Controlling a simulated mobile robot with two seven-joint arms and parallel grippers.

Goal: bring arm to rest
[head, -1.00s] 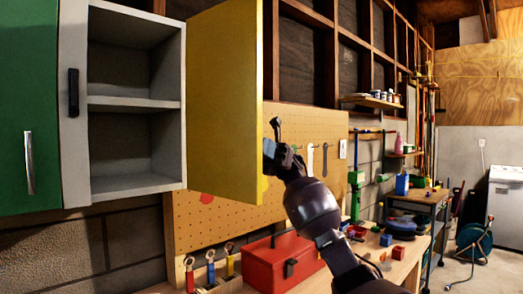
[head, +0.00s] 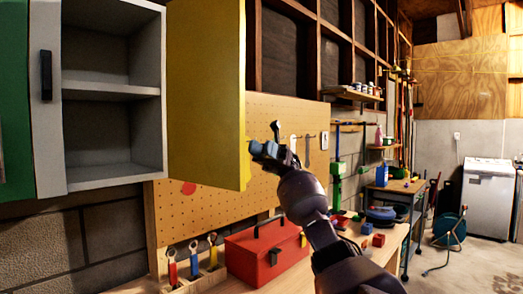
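My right arm rises from the bottom of the head view, and its gripper (head: 262,148) is beside the free edge of the open yellow cabinet door (head: 205,95). Whether the gripper touches the door edge, and whether its fingers are open or shut, I cannot tell. The grey cabinet (head: 112,90) stands open, and its shelves look empty. My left gripper is not in view.
A red toolbox (head: 262,255) stands on the workbench (head: 225,288) below the door. A pegboard (head: 215,210) with hanging tools is behind it. A blue cart (head: 398,190) and a white washer (head: 487,200) are at the right. Open floor lies at the lower right.

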